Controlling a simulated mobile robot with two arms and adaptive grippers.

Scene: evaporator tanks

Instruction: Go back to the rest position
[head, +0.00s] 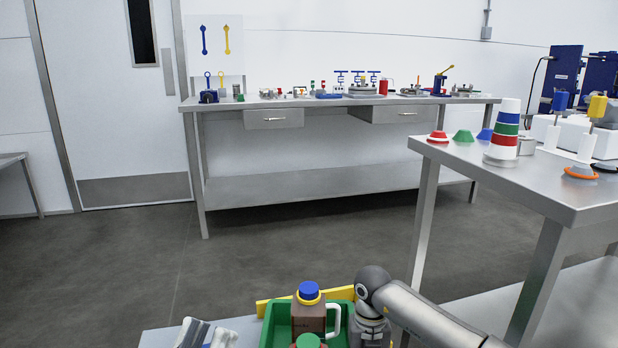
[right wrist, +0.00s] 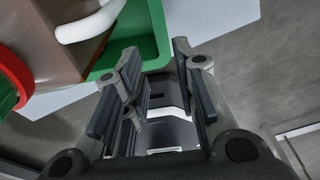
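My left gripper (head: 206,334) shows only partly at the bottom edge of the head view, left of a green crate. Its light finger parts are cut off by the frame, so its opening is unclear. My right arm comes in from the right in the head view, and its wrist is beside the crate's right side. In the right wrist view my right gripper (right wrist: 156,92) has its two dark fingers spread apart with nothing between them. It is next to the green crate, apart from the brown jug's white handle.
The green crate (head: 276,326) holds a brown jug (head: 308,318) with a blue cap and a green-capped item (head: 308,341). A steel table (head: 560,195) with stacked coloured rings (head: 504,135) stands right. A workbench (head: 330,178) with small tools is at the back. Floor between is clear.

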